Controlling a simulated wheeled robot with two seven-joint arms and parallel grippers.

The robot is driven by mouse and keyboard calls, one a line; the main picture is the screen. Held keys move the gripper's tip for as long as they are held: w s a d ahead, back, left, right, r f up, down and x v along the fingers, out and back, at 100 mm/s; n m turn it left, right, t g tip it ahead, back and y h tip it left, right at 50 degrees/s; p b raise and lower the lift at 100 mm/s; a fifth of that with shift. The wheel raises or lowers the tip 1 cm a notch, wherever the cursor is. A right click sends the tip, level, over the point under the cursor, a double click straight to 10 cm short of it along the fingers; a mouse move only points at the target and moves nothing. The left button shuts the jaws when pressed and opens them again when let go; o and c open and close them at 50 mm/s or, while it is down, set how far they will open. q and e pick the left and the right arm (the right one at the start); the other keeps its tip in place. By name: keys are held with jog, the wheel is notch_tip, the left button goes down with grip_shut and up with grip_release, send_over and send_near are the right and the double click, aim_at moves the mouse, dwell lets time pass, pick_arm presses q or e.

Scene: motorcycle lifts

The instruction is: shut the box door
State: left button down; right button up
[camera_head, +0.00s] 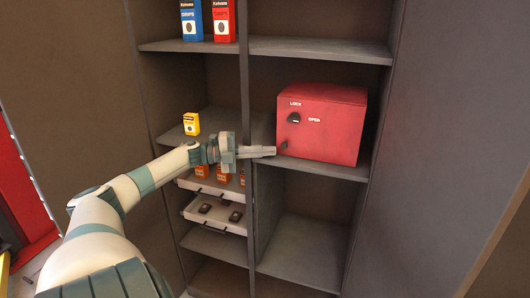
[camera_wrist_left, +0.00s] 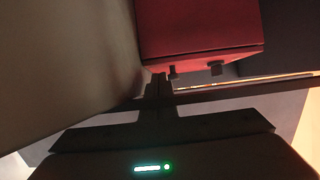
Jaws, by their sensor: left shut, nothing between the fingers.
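The red box (camera_head: 322,122) stands on the middle shelf of the right column; it also shows at the top of the left wrist view (camera_wrist_left: 195,25). The door looks flush with the box, and I see no gap. My left gripper (camera_head: 274,151) is shut and empty, its tips just left of the handle. In the left wrist view the fingers (camera_wrist_left: 160,86) are close to the handle; I cannot tell whether they touch. My right gripper is not in view.
A grey upright divider (camera_head: 243,70) separates the two shelf columns. A yellow box (camera_head: 191,124) and orange boxes stand on the left shelves, above a white drawer tray (camera_head: 213,224). Blue (camera_head: 192,22) and red (camera_head: 224,22) cartons stand higher. The shelf below the red box is empty.

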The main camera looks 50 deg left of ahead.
pick_arm(q)
jog(key=shift+r, duration=0.2)
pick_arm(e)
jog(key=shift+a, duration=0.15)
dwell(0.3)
